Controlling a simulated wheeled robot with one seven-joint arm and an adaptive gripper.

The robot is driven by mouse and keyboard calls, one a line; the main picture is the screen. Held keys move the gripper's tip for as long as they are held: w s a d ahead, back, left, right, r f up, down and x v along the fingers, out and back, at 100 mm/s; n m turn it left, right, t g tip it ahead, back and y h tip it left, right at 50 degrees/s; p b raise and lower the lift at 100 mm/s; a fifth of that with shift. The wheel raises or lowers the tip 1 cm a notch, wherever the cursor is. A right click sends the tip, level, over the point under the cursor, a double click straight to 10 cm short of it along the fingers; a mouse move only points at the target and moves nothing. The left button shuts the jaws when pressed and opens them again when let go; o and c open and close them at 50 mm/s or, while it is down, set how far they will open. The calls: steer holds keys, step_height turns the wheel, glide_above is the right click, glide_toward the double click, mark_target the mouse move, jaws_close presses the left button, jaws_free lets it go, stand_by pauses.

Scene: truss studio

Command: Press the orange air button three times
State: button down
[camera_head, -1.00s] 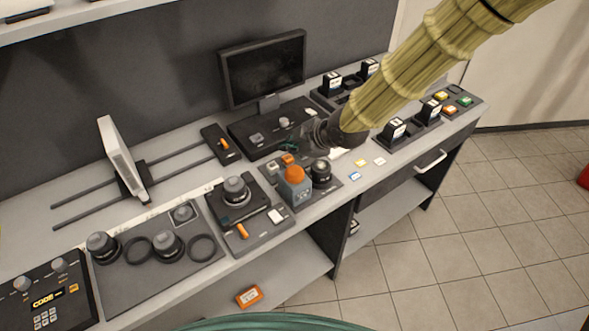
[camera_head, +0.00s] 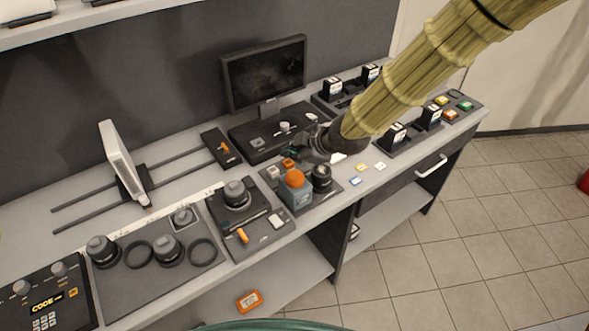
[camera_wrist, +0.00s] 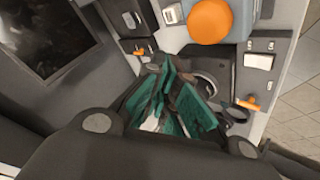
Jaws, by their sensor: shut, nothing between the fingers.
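The orange dome button (camera_head: 295,179) sits on top of a blue-grey box on the bench's middle panel. It also shows at the top of the wrist view (camera_wrist: 211,20), with nothing touching it. My gripper (camera_head: 291,153) is just behind the button in the head view, low over the panel and beside a small orange piece (camera_head: 288,163). Its teal fingers (camera_wrist: 172,100) are shut and empty in the wrist view. Whether the fingertips touch the panel cannot be told. My arm hides part of the bench behind the gripper.
A black knob (camera_head: 322,176) stands right of the button. A monitor (camera_head: 264,72) stands behind. Coloured buttons (camera_head: 450,115) sit at the bench's far right. The bench front right of the button holds only small flat tags.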

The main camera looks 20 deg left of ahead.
steer(key=s+d+f+m, duration=0.2)
steer(key=d+f, duration=0.1)
steer(key=f, duration=0.2)
steer(key=s+d+f+m+h+b, duration=0.1)
steer(key=d+f+m, duration=0.1)
steer(key=d+f, duration=0.2)
steer(key=s+d+f+m+b, duration=0.1)
steer(key=s+d+f+m, duration=0.1)
steer(key=f, duration=0.6)
steer(key=shift+s+d+f+m+g+h, duration=0.15)
steer(key=shift+s+d+m, duration=0.1)
steer(key=shift+d, duration=0.35)
steer(key=shift+s+d+r+m+g+h, duration=0.15)
steer(key=shift+d+m, duration=0.1)
steer(key=shift+d, duration=0.35)
steer(key=s+d+f+m+g+h+b, duration=0.2)
steer(key=s+d+f+m+h+b, duration=0.2)
steer(key=s+d+f+m, duration=1.15)
steer(key=s+d+f+h+b, duration=0.1)
steer(key=s+d+f, duration=0.3)
steer(key=s+d, duration=0.3)
steer(key=s+d+f+g+h+b, duration=0.1)
steer(key=s+d+f, duration=0.3)
steer(key=s+d, duration=0.3)
steer(key=shift+d+f+h, duration=0.3)
steer(key=shift+d+f, duration=0.1)
steer(key=shift+d, duration=0.25)
steer(key=shift+a+n, duration=0.1)
steer(key=shift+n, duration=0.15)
